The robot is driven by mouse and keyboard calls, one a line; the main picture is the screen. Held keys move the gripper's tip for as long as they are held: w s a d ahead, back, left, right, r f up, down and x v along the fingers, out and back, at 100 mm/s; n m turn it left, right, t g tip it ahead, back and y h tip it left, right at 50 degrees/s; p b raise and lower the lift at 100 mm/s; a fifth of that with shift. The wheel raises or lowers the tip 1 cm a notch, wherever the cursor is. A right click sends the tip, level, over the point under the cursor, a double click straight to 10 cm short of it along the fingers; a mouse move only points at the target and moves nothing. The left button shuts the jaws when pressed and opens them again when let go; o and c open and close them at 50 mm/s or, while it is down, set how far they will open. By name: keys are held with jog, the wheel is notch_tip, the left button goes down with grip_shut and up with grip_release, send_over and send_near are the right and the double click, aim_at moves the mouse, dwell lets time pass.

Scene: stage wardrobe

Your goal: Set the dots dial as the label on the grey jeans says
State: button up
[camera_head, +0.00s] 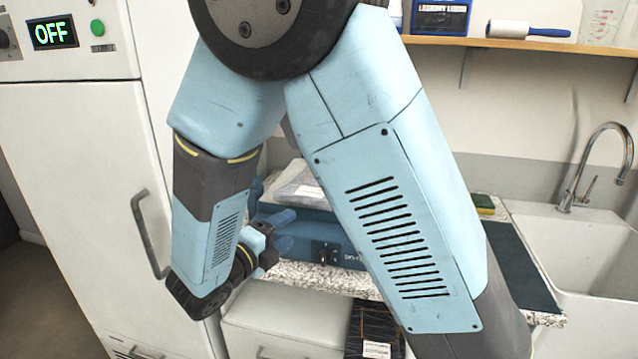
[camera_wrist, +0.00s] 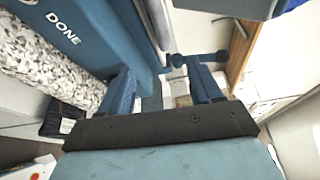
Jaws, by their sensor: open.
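A blue machine (camera_head: 305,235) stands on the speckled counter, partly hidden by my arm. Small dark knobs (camera_head: 327,256) show on its front; their markings and settings are too small to read, so I cannot tell which is the dots dial. A greyish folded item (camera_head: 298,182) with a pale patch lies on top; I cannot tell whether it is the grey jeans, and no label is legible. My gripper (camera_head: 280,232) is open in front of the machine's left part. In the wrist view its fingers (camera_wrist: 163,92) are apart and empty, beside the blue machine (camera_wrist: 85,45) marked DONE.
A white cabinet (camera_head: 80,180) with an OFF display (camera_head: 52,33) and a dark handle (camera_head: 145,235) stands at left. A sink (camera_head: 585,240) with a tap (camera_head: 600,160) is at right. A shelf (camera_head: 520,43) runs above. A dark labelled package (camera_head: 372,325) sits below the counter.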

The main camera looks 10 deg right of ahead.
aim_at(309, 207)
jog(key=w+d, duration=0.2)
jog(key=w, duration=0.1)
jog(key=w+d+n, duration=0.1)
jog(key=w+d, duration=0.1)
jog(key=w, duration=0.2)
jog(key=w+d+n+t, duration=0.1)
jog(key=w+d, duration=0.1)
jog(key=w, duration=0.1)
jog(key=shift+w+f+y, duration=0.3)
jog(key=shift+f, duration=0.05)
jog(key=shift+c, duration=0.5)
grip_shut()
